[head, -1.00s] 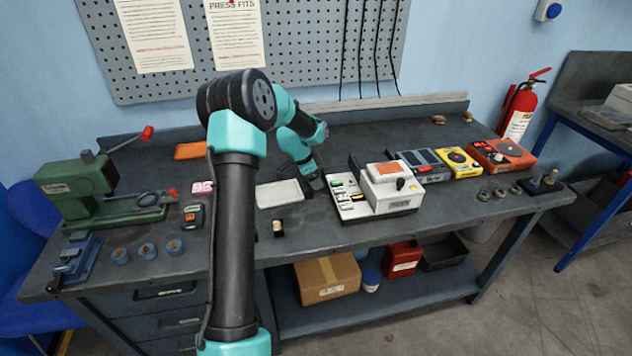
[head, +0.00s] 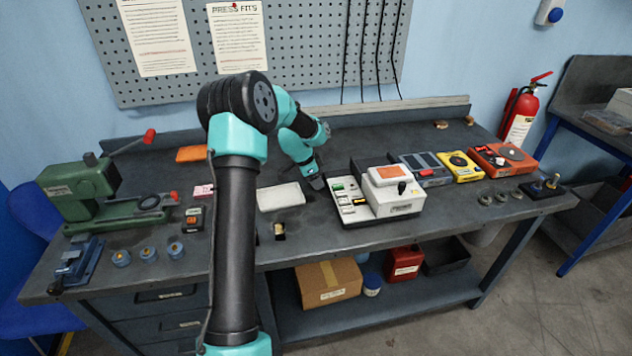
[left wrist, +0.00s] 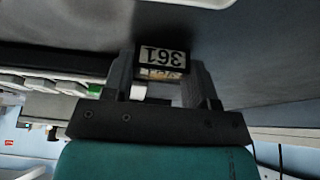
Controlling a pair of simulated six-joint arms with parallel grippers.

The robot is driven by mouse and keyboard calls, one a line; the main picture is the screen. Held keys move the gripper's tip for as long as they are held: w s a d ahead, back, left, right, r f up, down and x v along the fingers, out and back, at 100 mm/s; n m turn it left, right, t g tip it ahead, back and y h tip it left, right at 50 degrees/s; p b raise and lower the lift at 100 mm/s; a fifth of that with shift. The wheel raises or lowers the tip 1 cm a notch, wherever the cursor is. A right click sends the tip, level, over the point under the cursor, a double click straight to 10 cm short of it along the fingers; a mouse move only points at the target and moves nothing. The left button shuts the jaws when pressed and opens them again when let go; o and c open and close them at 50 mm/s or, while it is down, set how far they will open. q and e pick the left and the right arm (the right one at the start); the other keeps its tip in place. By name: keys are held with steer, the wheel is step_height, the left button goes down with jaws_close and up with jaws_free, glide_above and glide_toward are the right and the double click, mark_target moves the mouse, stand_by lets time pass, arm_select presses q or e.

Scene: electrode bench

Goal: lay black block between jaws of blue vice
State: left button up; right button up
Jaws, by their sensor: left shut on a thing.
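The blue vice (head: 78,264) stands at the front left corner of the bench, beside the green press. My left gripper (head: 317,183) is low over the middle of the bench, between the pale tray and the white machine, well to the right of the vice. In the left wrist view my left gripper (left wrist: 162,75) is shut on the black block (left wrist: 166,54), which has a pale label reading 361 upside down. In the head view I cannot make out the block at the gripper. My right gripper is not in view.
A green press (head: 90,195) stands behind the vice, and several blue round pieces (head: 147,253) sit to its right. A pale tray (head: 281,196) and a white machine (head: 385,195) flank the gripper. A small dark item (head: 279,231) lies near the front edge.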

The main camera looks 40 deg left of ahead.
arm_select(q)
steer(key=shift+r, duration=0.95)
steer(key=s+d, duration=0.3)
steer(key=s+d+r, duration=0.1)
steer(key=s+d, duration=0.3)
steer(key=s+d+r, duration=0.1)
steer(key=s+d, duration=0.3)
steer(key=shift+s+d+r, duration=0.1)
steer(key=shift+d, duration=0.1)
